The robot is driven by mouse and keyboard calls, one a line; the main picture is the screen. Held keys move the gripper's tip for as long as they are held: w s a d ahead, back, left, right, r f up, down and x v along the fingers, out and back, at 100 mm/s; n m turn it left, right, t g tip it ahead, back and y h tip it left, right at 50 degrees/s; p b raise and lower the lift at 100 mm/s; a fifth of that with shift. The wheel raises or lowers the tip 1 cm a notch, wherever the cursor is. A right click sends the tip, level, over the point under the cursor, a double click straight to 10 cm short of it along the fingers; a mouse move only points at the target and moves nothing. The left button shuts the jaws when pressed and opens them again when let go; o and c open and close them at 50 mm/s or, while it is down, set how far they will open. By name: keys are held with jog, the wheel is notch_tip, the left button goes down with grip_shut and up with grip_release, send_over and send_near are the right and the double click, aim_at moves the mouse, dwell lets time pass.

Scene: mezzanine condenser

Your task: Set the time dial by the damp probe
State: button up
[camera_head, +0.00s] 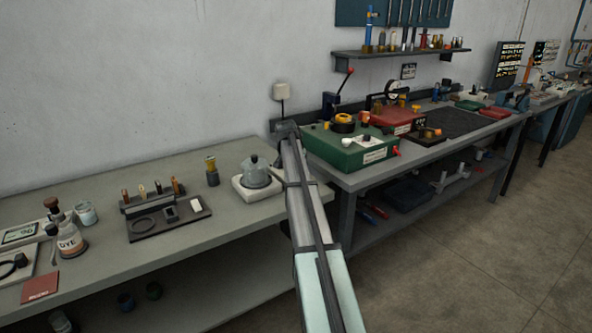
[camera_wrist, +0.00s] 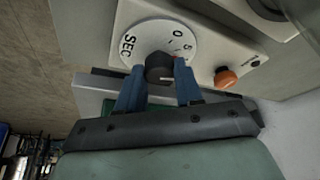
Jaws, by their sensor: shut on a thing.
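In the wrist view, the time dial (camera_wrist: 181,45) is a white disc marked SEC, 0 and 5 on a pale panel. At its middle is a dark round knob (camera_wrist: 159,68) with a pale pointer line. My gripper (camera_wrist: 160,81) has its two blue fingers on either side of this knob, shut on it. The fingers hide part of the knob and the disc's lower edge. In the head view my arm crosses the gap between the benches; I cannot make out the fingers or the dial there. I cannot identify the damp probe for certain.
An orange button (camera_wrist: 226,77) sits on the panel right of the dial. In the head view, a metal pot (camera_head: 256,172) stands on a pale base left of my arm, and a green box (camera_head: 345,152) with parts on top stands right of it.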

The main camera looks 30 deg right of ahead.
jog(key=shift+a+m+g, duration=0.1)
jog(key=shift+m+g, duration=0.3)
jog(key=shift+m, duration=0.7)
jog(key=o, duration=1)
jog(key=shift+o, duration=0.2)
jog(key=v, duration=1.3)
jog(key=shift+a+r, duration=0.35)
jog(key=shift+w, duration=0.1)
